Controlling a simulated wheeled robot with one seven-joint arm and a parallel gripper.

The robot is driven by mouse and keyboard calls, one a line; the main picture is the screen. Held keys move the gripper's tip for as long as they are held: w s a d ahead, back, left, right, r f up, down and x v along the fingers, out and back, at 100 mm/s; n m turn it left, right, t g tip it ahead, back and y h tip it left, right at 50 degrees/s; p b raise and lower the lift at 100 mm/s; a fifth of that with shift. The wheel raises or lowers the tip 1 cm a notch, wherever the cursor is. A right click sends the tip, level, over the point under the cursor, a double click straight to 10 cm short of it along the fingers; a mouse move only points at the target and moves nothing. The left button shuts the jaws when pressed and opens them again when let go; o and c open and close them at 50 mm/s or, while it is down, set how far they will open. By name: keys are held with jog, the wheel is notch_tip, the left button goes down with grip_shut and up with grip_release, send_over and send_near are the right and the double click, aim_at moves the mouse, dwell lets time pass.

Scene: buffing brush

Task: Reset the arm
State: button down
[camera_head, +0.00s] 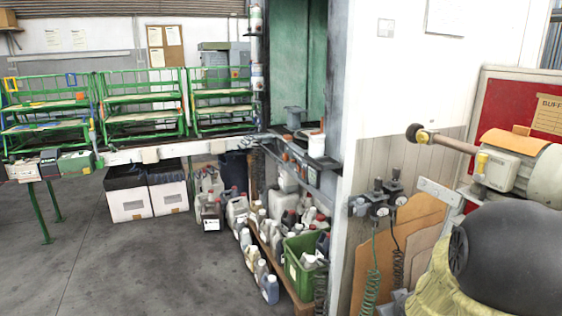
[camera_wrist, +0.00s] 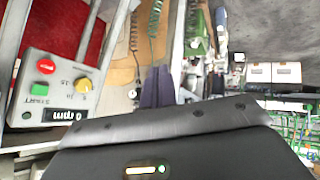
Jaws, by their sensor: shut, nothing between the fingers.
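In the wrist view, my gripper (camera_wrist: 158,88) shows as two dark fingers side by side, pressed together with nothing between them. The dark body behind them, with a small lit bar, fills the bottom of that view. The fingers point toward brown boards and hoses and seem to touch nothing. In the head view I cannot make out the gripper. A large dark rounded form fills that view's lower right; I cannot tell whether it is part of my arm.
In the head view, a buffing machine (camera_head: 515,165) with a brush on its shaft stands at right. Green racks (camera_head: 143,105) stand at far left; several bottles and a green crate (camera_head: 300,272) line the wall. A control box (camera_wrist: 55,90) shows at left in the wrist view.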

jog(key=s+a+m+g+y, duration=0.2)
jog(key=s+a+g, duration=0.4)
jog(key=s+a, duration=0.85)
notch_tip(320, 180, up, 20)
jog(key=d+p, duration=0.1)
jog(key=p, duration=1.9)
jog(key=shift+s+f, duration=0.2)
jog(key=shift+f, duration=0.05)
jog(key=shift+w, duration=0.1)
jog(key=shift+s+d, duration=0.15)
jog(key=shift+s, duration=0.05)
jog(key=shift+w, duration=0.15)
